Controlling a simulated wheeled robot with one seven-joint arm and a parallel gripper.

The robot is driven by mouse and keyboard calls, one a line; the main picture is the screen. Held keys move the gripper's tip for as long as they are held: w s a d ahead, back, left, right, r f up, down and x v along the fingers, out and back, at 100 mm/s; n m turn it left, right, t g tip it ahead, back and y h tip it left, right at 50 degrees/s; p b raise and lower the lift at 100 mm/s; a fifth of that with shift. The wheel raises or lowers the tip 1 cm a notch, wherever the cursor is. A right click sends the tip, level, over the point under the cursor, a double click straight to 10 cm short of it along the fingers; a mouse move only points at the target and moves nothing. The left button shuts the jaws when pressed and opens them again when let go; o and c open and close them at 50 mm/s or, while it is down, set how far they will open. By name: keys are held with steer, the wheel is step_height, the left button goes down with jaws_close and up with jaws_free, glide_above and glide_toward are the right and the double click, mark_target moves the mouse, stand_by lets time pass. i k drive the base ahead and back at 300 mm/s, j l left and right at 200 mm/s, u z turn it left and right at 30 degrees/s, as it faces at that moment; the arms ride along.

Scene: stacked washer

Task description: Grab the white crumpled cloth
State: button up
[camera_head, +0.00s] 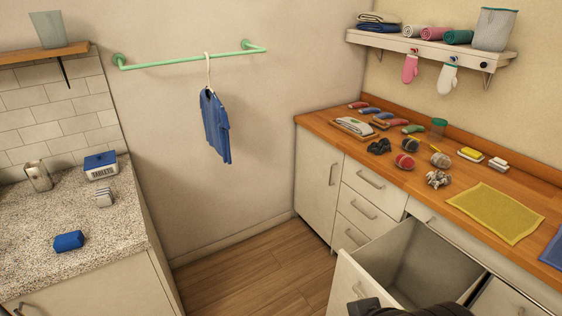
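A small crumpled cloth (438,179), white-grey with dark markings, lies on the wooden counter at the right. It is behind the yellow mat and in front of the rolled socks. Dark parts of my arm show at the bottom edge, in front of the open drawer and well apart from the cloth. I cannot make out my gripper's fingers there, or whether they hold anything.
The wooden counter (376,160) also holds dark and red sock balls (404,161), a yellow mat (487,212), soap dishes and a tray with a folded cloth (353,126). An open, empty-looking drawer (411,262) juts out below. The floor (250,268) left of it is clear.

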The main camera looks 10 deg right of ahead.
mark_target(438, 177)
steer(key=l+z, duration=0.2)
steer(key=z, duration=0.2)
steer(key=k+l+z, duration=0.1)
steer(key=l+z, duration=0.15)
steer(key=z, duration=0.2)
